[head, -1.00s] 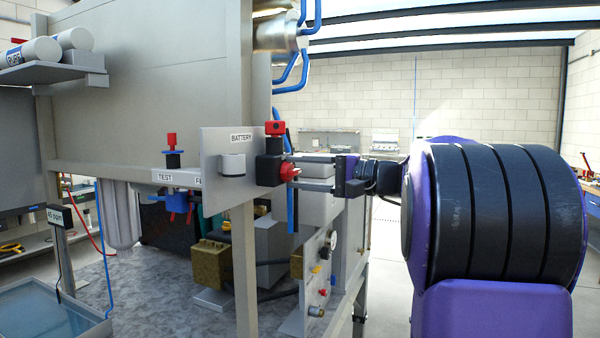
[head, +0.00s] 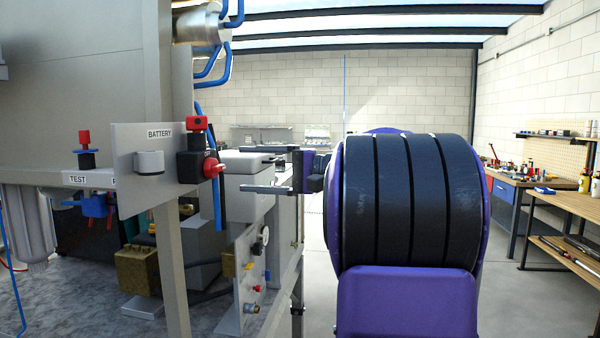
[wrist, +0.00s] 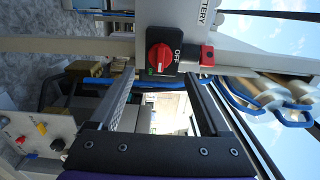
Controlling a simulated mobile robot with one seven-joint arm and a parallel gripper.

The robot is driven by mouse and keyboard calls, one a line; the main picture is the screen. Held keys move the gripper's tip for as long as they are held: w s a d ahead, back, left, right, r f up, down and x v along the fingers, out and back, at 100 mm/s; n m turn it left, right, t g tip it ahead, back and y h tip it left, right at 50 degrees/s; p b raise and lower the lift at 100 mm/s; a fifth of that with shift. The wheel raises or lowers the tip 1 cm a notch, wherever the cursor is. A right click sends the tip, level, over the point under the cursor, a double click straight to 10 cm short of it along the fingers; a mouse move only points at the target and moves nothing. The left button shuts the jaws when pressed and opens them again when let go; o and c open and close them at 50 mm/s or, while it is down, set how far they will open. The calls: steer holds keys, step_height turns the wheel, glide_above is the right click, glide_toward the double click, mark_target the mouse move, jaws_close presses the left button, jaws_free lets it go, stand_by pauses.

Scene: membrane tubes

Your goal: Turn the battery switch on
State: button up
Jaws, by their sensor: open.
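The battery switch (head: 190,165) is a black box with a red knob (head: 213,167), mounted on a light grey plate (head: 130,180) labelled BATTERY. In the wrist view the knob (wrist: 161,57) faces me beside an OFF mark, with a small green mark at its lower left. I cannot tell clearly which mark it points to. My gripper (head: 243,169) is open and empty, to the right of the knob and at about its height. In the wrist view my two fingers (wrist: 160,76) stand apart on either side of the knob's line, with nothing between them.
A red-topped fitting (head: 197,123) sits just above the switch. A white box (head: 250,172) and a panel with a gauge and coloured knobs (head: 255,262) lie behind and below my fingers. A blue tube (head: 217,205) hangs near the switch. Workbenches (head: 570,205) stand far right.

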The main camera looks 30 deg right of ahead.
steer(key=v, duration=1.1)
